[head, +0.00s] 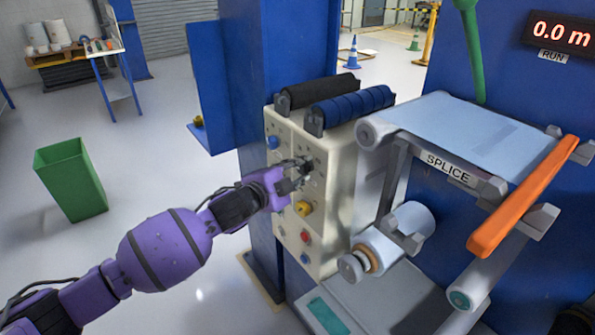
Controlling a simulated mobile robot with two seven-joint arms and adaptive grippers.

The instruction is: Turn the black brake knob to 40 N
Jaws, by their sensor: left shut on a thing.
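The black brake knob (308,166) is on the cream control panel (322,240), in its upper half. My left gripper (301,174) reaches in from the left and is shut on the knob. Its fingers hide part of the knob, and the dial marks around it are too small to read, so I cannot tell the setting. My right gripper is not in view.
The panel also carries a blue button (273,142), a yellow knob (304,208) and a red button (305,237). Two rollers, black (318,91) and blue (350,108), lie on top. The splice table (465,130) and an orange bar (522,197) stand at the right.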

